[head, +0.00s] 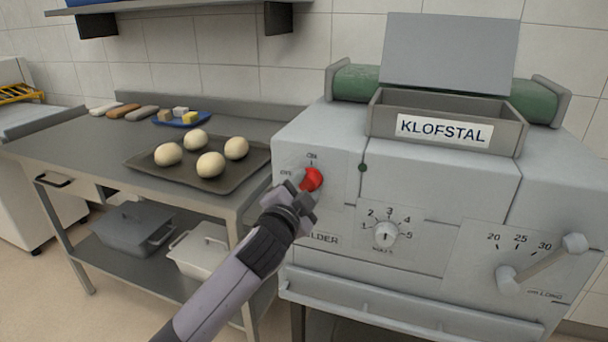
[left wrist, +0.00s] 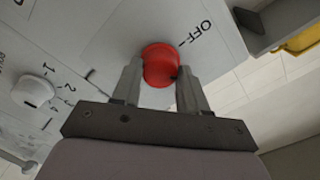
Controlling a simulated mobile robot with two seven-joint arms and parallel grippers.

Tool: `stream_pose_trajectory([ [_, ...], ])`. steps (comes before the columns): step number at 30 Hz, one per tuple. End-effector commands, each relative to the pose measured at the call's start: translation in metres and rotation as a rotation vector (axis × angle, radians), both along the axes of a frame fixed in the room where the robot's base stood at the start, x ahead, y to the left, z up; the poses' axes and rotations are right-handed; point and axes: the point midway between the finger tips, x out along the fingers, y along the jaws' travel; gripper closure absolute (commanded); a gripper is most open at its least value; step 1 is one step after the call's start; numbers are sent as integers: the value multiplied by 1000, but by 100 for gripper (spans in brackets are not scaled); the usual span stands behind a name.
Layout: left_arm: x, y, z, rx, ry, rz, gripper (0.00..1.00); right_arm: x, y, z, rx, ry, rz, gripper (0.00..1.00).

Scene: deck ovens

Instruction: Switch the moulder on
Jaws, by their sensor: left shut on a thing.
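The moulder (head: 325,220) is a large grey machine at the right of the head view, with a KLOFSTAL label on its hopper. Its red switch knob (head: 312,179) sits on the upper left of the front, with ON marked above it and OFF to its left. My left gripper (head: 305,190) is at the knob, its fingers shut on it. In the left wrist view the red knob (left wrist: 159,65) is between the two fingertips, near the OFF mark. The fingers partly hide the knob, so I cannot tell its exact setting. My right gripper is not in view.
A numbered dial (head: 386,234) and a lever (head: 540,263) are right of the knob. A small dark green lamp (head: 362,168) is nearby. Left stands a steel table (head: 85,150) with a dark tray (head: 140,163) of dough balls. Lidded bins sit on its lower shelf.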

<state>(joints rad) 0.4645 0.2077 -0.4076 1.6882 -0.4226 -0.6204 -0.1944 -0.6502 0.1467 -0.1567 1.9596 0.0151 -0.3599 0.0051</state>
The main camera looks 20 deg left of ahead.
Motion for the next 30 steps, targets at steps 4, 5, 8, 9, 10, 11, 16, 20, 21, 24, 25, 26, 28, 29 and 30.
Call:
stream_pose_trajectory([
  [4,0,1,3,145,-2,0,87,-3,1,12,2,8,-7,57],
  [5,0,0,3,172,-3,0,87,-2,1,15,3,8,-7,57],
  [8,0,0,3,264,-7,0,87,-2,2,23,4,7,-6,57],
  [9,0,0,3,300,-8,0,87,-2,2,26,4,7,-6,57],
  [10,0,0,3,327,-9,0,87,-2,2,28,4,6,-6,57],
  [11,0,0,3,352,-10,0,87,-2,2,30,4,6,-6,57],
  [16,0,1,2,482,-15,0,87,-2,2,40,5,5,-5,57],
  [20,0,0,2,557,-19,0,87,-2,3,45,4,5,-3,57],
  [21,0,0,2,577,-19,1,87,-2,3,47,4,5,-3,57],
  [24,0,0,1,617,-21,1,87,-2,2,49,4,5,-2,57],
  [25,0,0,1,627,-21,1,87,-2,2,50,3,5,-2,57],
  [26,0,0,1,637,-21,1,87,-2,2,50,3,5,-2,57],
  [28,0,0,0,654,-22,1,87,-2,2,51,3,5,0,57],
  [29,0,0,0,659,-22,1,87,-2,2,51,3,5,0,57],
  [30,0,0,0,665,-22,1,87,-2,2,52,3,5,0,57],
])
